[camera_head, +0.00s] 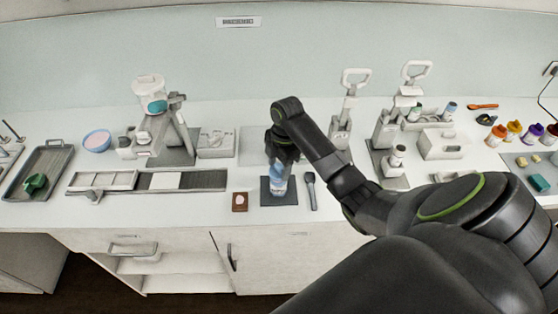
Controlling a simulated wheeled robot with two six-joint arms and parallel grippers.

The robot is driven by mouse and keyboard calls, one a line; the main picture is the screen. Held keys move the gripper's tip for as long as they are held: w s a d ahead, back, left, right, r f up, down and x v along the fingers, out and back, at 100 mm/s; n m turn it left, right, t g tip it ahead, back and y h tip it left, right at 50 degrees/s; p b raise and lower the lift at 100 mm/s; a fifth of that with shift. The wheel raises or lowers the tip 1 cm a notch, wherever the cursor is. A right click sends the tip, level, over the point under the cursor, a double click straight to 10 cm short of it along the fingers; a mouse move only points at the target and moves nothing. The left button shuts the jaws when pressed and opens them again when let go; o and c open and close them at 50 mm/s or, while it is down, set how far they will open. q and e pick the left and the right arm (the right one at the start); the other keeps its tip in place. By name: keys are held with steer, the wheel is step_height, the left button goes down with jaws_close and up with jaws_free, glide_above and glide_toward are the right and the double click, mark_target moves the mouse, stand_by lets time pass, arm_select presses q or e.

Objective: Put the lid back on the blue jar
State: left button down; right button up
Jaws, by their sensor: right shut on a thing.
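The blue jar (278,184) stands upright on a small dark mat (267,199) at the front middle of the counter. It looks light blue with a pale patch on its side. My right gripper (279,164) comes down from above and is shut at the top of the jar. What it holds appears to be the lid, but the dark jaws and wrist hide it. I cannot tell whether the lid touches the rim. My left gripper is not in view.
A dark spoon-like tool (311,190) lies right of the mat, and a brown square (240,208) with a pale oval lies left. White presses (341,128) stand behind at the right. A long grey rail (207,180) is at the left. Coloured jars (497,135) stand far right.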

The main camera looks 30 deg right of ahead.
steer(key=shift+w+f, duration=0.1)
steer(key=shift+f, duration=0.55)
steer(key=shift+p, duration=0.35)
stand_by(0.6)
steer(key=shift+f, duration=0.6)
stand_by(1.5)
steer(key=o, duration=1.4)
steer(key=shift+o, duration=0.2)
steer(key=shift+r, duration=2.3)
steer(key=shift+c, duration=0.3)
